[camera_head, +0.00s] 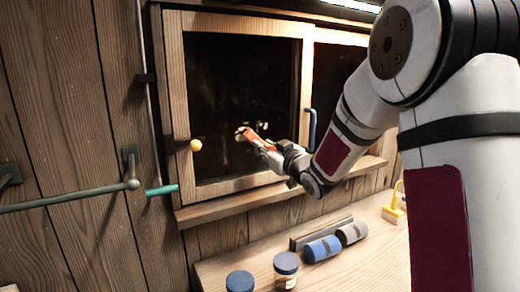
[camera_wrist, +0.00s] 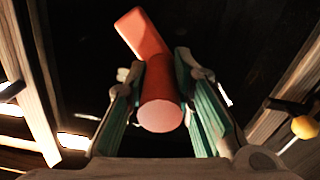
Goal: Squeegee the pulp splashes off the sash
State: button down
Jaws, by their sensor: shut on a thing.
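The sash has a wooden frame (camera_head: 177,90) around a dark pane (camera_head: 225,80). A few small pale splashes (camera_head: 262,126) show on the pane near my gripper. My gripper (camera_head: 264,145) is in front of the lower middle of the pane. It is shut on a red-orange squeegee (camera_head: 251,137). In the wrist view, the squeegee (camera_wrist: 160,100) has a round handle between the green-padded fingers, and a flat red part slants up beyond it. I cannot tell whether the squeegee touches the pane. My arm hides the right part of the window.
A yellow knob (camera_head: 195,145) sits on the left frame, and a blue handle (camera_head: 311,125) is to the right. A sill (camera_head: 235,203) juts out below. The bench (camera_head: 355,262) holds blue-lidded jars (camera_head: 286,268), rolls (camera_head: 322,248) and a yellow-handled brush (camera_head: 394,207). A rail (camera_head: 65,200) projects at left.

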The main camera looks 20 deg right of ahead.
jog(key=shift+w+d, duration=0.55)
jog(key=shift+d, duration=2.25)
jog(key=shift+s+a+r+p, duration=1.1)
jog(key=shift+a+r, duration=0.25)
jog(key=shift+a, duration=4.45)
jog(key=w+d, duration=0.2)
jog(key=d, duration=0.9)
jog(key=shift+d, duration=0.3)
jog(key=shift+s+d+p, duration=0.2)
jog(key=shift+s+p, duration=0.4)
jog(key=shift+s, duration=0.35)
jog(key=shift+s+d+p, duration=0.15)
jog(key=shift+s+p, duration=0.5)
jog(key=shift+s, duration=0.3)
jog(key=shift+s+d+p, duration=0.2)
jog(key=shift+s+p, duration=0.4)
jog(key=shift+s, duration=0.35)
jog(key=shift+s, duration=0.1)
jog(key=shift+s+d+p, duration=0.15)
jog(key=shift+s+p, duration=0.3)
jog(key=shift+s, duration=0.25)
jog(key=shift+s+d+p, duration=0.15)
jog(key=shift+s+p, duration=0.25)
jog(key=shift+s, duration=0.3)
